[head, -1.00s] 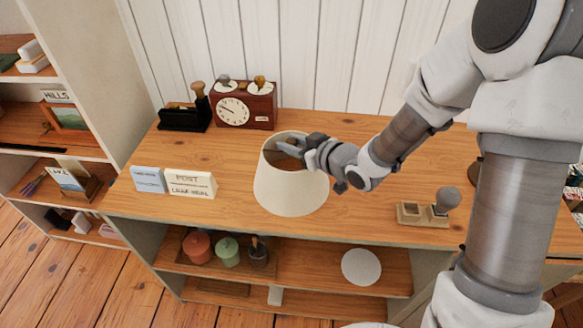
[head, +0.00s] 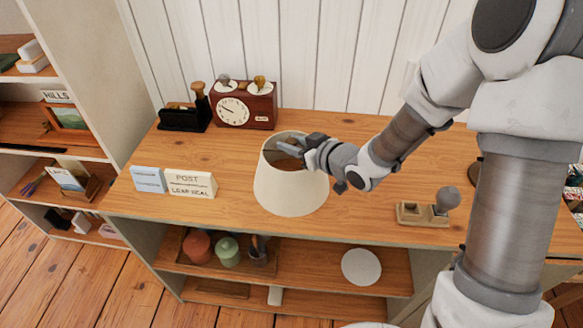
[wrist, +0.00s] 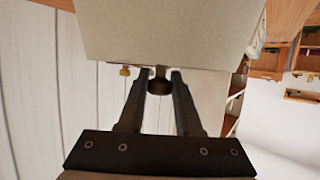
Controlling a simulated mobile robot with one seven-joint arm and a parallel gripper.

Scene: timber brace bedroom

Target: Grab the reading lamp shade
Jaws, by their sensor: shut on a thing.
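The reading lamp shade (head: 290,190) is a cream, open-topped cone standing upright over the wooden top of the shelf unit. My gripper (head: 298,148) reaches in from the right and is shut on the shade at its upper rim. One finger shows inside the opening. In the wrist view the shade (wrist: 165,30) fills the top as a pale surface, with the fingertips (wrist: 160,74) at its edge. A dark round knob (wrist: 159,86) shows between the fingers. The shade's underside is hidden.
A red-brown clock (head: 245,106) and a dark stand (head: 185,115) stand behind left. A sign (head: 190,184) stands left. A wooden stamp holder (head: 425,213) stands right. Pots (head: 228,251) and a white disc (head: 361,266) are on the shelf below. The plank wall is behind.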

